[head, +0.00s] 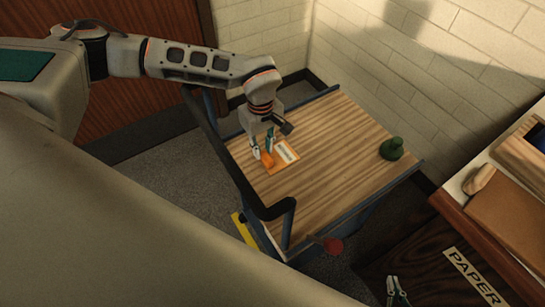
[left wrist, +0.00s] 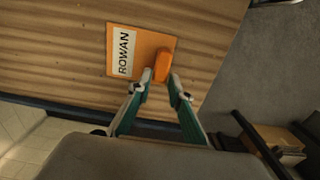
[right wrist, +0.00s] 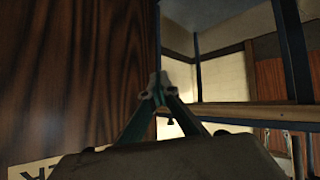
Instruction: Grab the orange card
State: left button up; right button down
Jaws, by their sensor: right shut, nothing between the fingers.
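The orange card (head: 278,166) lies flat on the wooden top of a cart. In the left wrist view the card (left wrist: 151,45) has a white label reading ROWAN and a raised orange grip (left wrist: 163,64) near one edge. My left gripper (head: 263,151) is open and points down at the card. Its fingertips (left wrist: 161,77) are apart, one on each side of the grip's near end, and are not closed on it. My right gripper (head: 398,300) is shut and empty, low at the bottom of the head view; its fingertips (right wrist: 159,88) meet in the right wrist view.
The cart top (head: 340,150) has blue edges and a dark rail (head: 235,165) on the left. A green knobbed object (head: 392,149) stands at its right corner; the wood between is clear. A dark surface labelled PAPER (head: 474,277) and a counter with a brown board (head: 500,205) are at right.

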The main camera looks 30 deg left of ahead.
pick_arm(q)
notch_tip(320, 180, down, 2)
jog(key=shift+f, duration=0.15)
grip_shut()
